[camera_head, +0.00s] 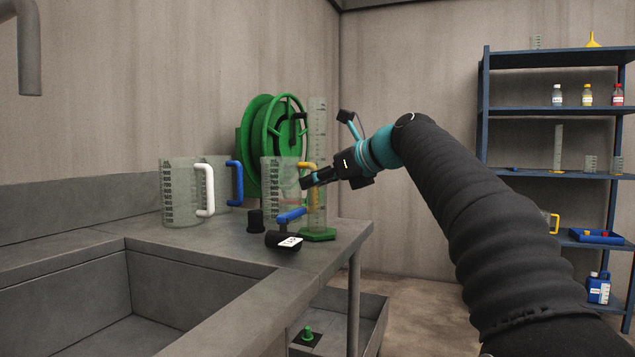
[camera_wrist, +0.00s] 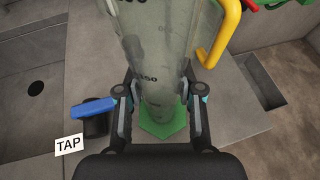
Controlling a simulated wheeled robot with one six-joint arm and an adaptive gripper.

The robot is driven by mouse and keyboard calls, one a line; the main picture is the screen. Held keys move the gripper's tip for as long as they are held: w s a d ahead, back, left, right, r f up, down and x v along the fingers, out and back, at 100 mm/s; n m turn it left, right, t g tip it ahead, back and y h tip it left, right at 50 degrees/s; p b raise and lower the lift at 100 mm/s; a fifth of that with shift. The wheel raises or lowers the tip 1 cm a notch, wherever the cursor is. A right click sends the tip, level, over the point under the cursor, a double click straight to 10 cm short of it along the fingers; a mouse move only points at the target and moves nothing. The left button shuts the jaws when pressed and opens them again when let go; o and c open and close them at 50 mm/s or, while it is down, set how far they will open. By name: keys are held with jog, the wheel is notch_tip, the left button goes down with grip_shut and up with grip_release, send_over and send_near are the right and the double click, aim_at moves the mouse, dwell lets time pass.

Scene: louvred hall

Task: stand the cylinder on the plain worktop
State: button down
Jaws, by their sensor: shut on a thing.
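The cylinder (camera_head: 318,135) is a tall, clear measuring cylinder with a green six-sided foot. It is upright at the right end of the grey worktop (camera_head: 235,246), its foot at the worktop surface; I cannot tell whether it bears its full weight there. My gripper (camera_head: 309,181) reaches in from the right and is shut on the cylinder's shaft, about midway up. In the wrist view the jaws (camera_wrist: 160,112) sit either side of the cylinder (camera_wrist: 156,60), with the green foot (camera_wrist: 163,132) below them. The jaws hide part of the shaft.
A yellow-handled jug (camera_head: 279,180) stands close behind the cylinder. A tap with a blue lever (camera_head: 291,214) is just left of it. Jugs with white (camera_head: 180,190) and blue handles stand further left, near a sink (camera_head: 190,285). A green hose reel (camera_head: 262,140) is behind.

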jog(key=c, duration=0.7)
grip_release()
jog(key=shift+f, duration=0.1)
jog(key=p+v, duration=0.1)
jog(key=v, duration=1.1)
jog(key=shift+p, duration=0.3)
jog(key=shift+s, duration=0.1)
